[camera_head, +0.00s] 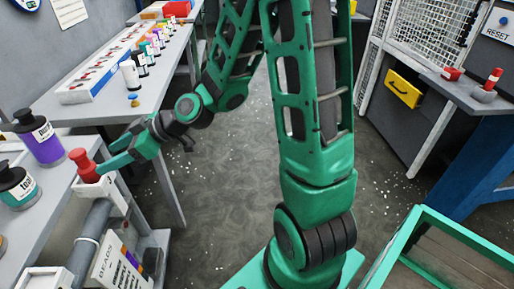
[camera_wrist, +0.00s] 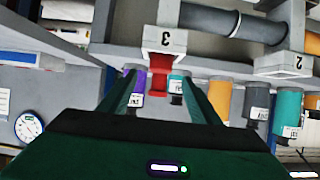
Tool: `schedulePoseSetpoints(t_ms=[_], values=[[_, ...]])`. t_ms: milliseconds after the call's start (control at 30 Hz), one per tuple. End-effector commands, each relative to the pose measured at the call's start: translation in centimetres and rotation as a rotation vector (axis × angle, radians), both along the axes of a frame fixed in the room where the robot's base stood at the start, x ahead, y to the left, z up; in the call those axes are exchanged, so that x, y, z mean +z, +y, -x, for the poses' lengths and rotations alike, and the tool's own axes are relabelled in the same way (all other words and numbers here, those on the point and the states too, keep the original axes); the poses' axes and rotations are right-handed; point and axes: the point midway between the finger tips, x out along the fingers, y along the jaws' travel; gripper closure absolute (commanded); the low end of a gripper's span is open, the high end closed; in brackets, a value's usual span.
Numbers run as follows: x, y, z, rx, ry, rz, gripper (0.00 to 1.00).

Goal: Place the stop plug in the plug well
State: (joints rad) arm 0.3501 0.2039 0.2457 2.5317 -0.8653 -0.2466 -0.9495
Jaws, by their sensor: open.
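A red plug (camera_head: 83,164) with a round head stands upright in the top of a white block (camera_head: 100,190) at the left bench's edge. In the wrist view, which is upside down, the red plug (camera_wrist: 159,76) shows at the block marked 3 (camera_wrist: 166,40). My gripper (camera_head: 104,166) is open, its green fingers reaching to the plug from the right. In the wrist view the plug appears between the fingers of my gripper (camera_wrist: 160,84). I cannot tell whether they touch it. How deep the plug sits is hidden.
Purple (camera_head: 44,143) and teal (camera_head: 17,186) bottles stand just left of the plug. A grey pipe (camera_head: 92,232) runs below the block. A second white block marked 2 (camera_wrist: 284,65) shows in the wrist view. Another red-topped piece (camera_head: 492,80) stands on the right shelf.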

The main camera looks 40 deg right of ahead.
Motion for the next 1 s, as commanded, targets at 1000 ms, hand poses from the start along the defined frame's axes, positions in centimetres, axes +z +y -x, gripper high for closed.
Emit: schedulePoseSetpoints(t_ms=[1000], values=[[0.9, -31.5, 30.3, -1.291, 1.193, 0.21, 0.43]])
